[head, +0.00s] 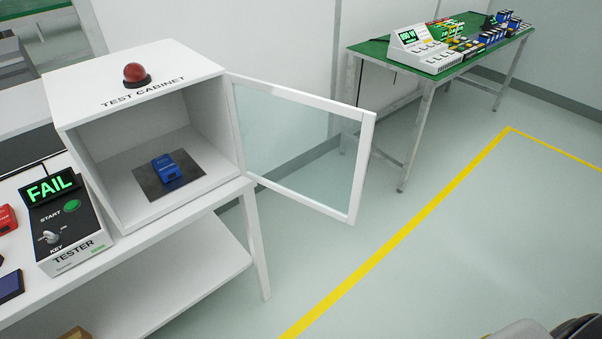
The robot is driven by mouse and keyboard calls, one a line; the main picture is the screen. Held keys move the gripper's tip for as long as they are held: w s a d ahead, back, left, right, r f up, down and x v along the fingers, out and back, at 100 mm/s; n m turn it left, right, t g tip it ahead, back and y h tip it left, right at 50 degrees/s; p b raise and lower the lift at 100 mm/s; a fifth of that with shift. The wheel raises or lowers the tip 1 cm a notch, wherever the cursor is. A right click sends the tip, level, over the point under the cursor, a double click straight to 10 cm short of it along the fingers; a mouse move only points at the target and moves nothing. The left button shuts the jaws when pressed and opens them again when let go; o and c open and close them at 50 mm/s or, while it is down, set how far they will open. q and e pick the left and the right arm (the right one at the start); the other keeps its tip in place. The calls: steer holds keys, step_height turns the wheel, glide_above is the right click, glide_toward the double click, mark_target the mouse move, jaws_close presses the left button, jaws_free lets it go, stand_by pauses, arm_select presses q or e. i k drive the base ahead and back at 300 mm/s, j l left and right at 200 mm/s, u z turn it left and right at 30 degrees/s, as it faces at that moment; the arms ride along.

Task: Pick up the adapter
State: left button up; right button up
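A small blue box-shaped device (166,168), which may be the adapter, lies on a dark square plate (144,185) inside the white test cabinet (110,203). The cabinet's glass door (300,140) is swung wide open to the right. A red device (6,218) is cut off at the left edge and a dark blue one (10,286) lies below it; I cannot tell whether either is an adapter. Neither of my grippers shows. A grey and black rounded part at the bottom right corner is probably mine.
A tester (70,240) beside the cabinet shows a green FAIL display (51,188). A red dome (135,74) tops the cabinet. A green table (380,50) with a white device (420,50) and several blue items stands back right. The floor between is clear, with yellow lines (400,236).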

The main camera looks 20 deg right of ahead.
mark_target(167, 169)
steer(key=l+u, duration=0.15)
steer(key=u, duration=1.45)
steer(key=l, duration=0.6)
steer(key=k+l, duration=0.15)
steer(key=l, duration=0.45)
steer(key=l+u, duration=0.1)
steer(key=l, duration=0.55)
steer(key=k+l, duration=0.1)
steer(key=l, duration=0.5)
steer(key=k+l, duration=0.1)
steer(key=l, duration=0.5)
steer(key=i+j+z, duration=0.15)
steer(key=j, duration=0.65)
steer(key=i+j+z, duration=0.15)
steer(key=j, duration=0.7)
steer(key=i+j+z, duration=0.15)
steer(key=j, duration=0.65)
steer(key=k, duration=0.05)
